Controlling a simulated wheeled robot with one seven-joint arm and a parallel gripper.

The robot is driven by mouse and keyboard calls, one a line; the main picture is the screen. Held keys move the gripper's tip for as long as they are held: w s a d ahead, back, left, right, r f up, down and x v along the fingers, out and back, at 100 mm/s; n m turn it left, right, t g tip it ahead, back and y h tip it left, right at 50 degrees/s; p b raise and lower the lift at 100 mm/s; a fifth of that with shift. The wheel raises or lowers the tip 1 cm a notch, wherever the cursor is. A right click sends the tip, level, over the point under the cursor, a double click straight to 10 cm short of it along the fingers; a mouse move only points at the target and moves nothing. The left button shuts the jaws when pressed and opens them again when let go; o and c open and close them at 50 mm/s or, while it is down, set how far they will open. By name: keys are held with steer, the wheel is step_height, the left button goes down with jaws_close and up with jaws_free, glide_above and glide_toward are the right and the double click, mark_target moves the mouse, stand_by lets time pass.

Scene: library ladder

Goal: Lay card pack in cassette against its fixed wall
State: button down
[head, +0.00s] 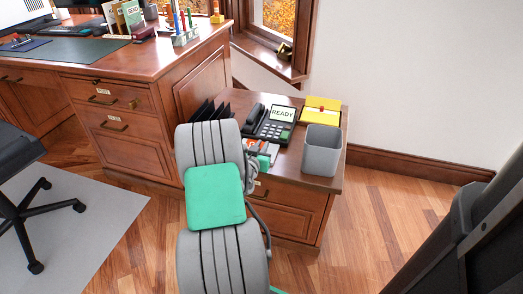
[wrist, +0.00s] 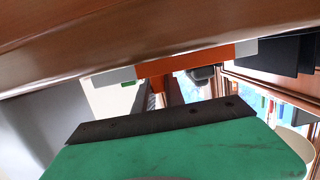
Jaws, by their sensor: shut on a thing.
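My gripper (head: 263,158) is mostly hidden behind my arm in the head view, at the front edge of the low cabinet. It is shut on what looks like the card pack (head: 262,147), pale with an orange-red band. In the wrist view the pack (wrist: 185,66) shows as an orange-red strip with pale ends, close under a wooden surface. A yellow box (head: 314,116) with a pale top and a small red part stands at the cabinet's back right. I cannot tell for sure whether it is the cassette. The pack is apart from it.
The low cabinet (head: 335,160) also bears a phone with a READY screen (head: 282,114), a grey bin (head: 322,150) at the front right and black upright dividers (head: 208,110) at the left. The big desk (head: 150,60) stands to the left. An office chair (head: 20,190) is at far left.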

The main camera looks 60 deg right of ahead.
steer(key=shift+r, duration=0.1)
steer(key=c, duration=1.4)
jaws_free()
